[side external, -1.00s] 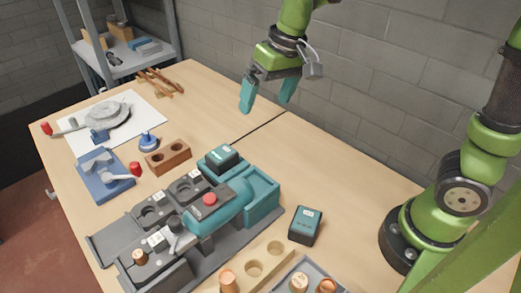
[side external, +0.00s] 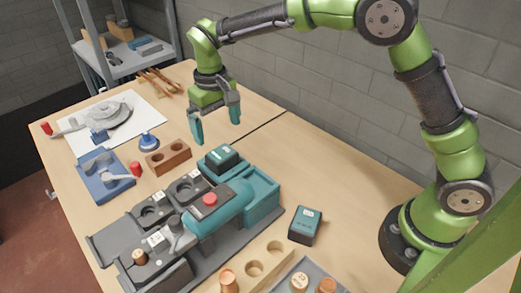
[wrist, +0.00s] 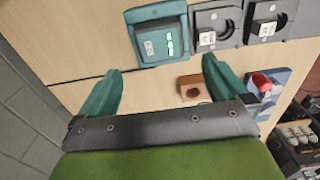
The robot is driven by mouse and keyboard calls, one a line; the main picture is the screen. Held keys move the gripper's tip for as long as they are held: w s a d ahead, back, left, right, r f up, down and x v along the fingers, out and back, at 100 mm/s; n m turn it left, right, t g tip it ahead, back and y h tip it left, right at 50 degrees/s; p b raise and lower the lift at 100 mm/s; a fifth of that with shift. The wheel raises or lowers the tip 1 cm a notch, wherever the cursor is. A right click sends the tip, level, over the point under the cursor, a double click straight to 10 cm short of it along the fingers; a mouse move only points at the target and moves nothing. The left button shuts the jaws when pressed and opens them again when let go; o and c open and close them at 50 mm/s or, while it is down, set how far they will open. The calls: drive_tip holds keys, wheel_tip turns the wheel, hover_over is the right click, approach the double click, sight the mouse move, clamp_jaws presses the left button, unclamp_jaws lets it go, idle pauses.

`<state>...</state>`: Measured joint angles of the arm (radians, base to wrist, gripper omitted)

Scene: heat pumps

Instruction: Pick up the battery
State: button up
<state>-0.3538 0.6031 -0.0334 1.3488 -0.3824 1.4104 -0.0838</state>
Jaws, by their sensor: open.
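Two dark teal box-shaped batteries are in view. One battery (side external: 222,157) sits in a teal dock at the back of the grey machine (side external: 122,237); it also shows at the top of the wrist view (wrist: 153,43), with lit green marks. The other battery (side external: 305,226) stands on the table to the right of the machine. My gripper (side external: 216,126) is open and empty, above the table behind the docked battery and apart from it.
A brown block with holes (side external: 168,157) and a blue fixture (side external: 104,176) lie left of the docked battery. A red button (side external: 210,199) tops the machine's teal housing. A wooden holder (side external: 253,268) is in front. The table's back right is clear.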

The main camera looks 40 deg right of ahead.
sight(221, 152)
drive_tip(key=f, duration=0.9)
drive_tip(key=shift+s, duration=0.2)
drive_tip(key=shift+r, duration=0.1)
drive_tip(key=shift+c, duration=0.3)
drive_tip(key=c, duration=1.1)
wheel_tip(221, 152, up, 10)
drive_tip(key=shift+r, duration=0.1)
drive_tip(key=shift+c, duration=0.2)
drive_tip(key=shift+a, duration=0.1)
